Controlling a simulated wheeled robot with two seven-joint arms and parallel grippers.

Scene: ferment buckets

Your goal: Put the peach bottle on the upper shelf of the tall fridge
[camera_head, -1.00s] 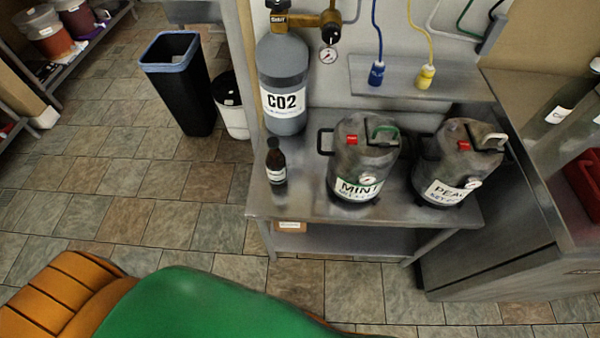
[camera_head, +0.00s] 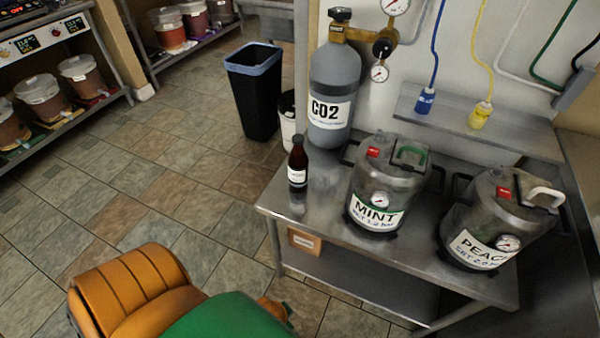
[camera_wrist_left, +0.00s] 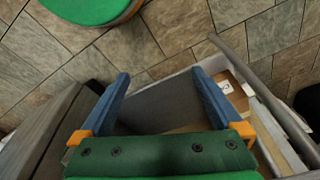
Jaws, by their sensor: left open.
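A small dark brown bottle (camera_head: 298,165) with a white label stands upright at the left end of a steel table (camera_head: 325,228). Its label is too small to read, so I cannot tell whether it is the peach bottle. A steel keg labelled PEACH (camera_head: 492,225) stands at the table's right end. My left gripper (camera_wrist_left: 160,75) shows in the left wrist view, its two blue fingers spread apart with nothing gripped. A grey surface lies beyond them. My right gripper is not in view. No tall fridge can be made out.
A MINT keg (camera_head: 385,190) and a grey CO2 cylinder (camera_head: 335,85) stand by the bottle. A black bin (camera_head: 254,95) is behind on the tiled floor. Shelves with buckets (camera_head: 45,100) line the left. A cardboard box (camera_head: 304,241) sits on the table's lower shelf. The floor at left is clear.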

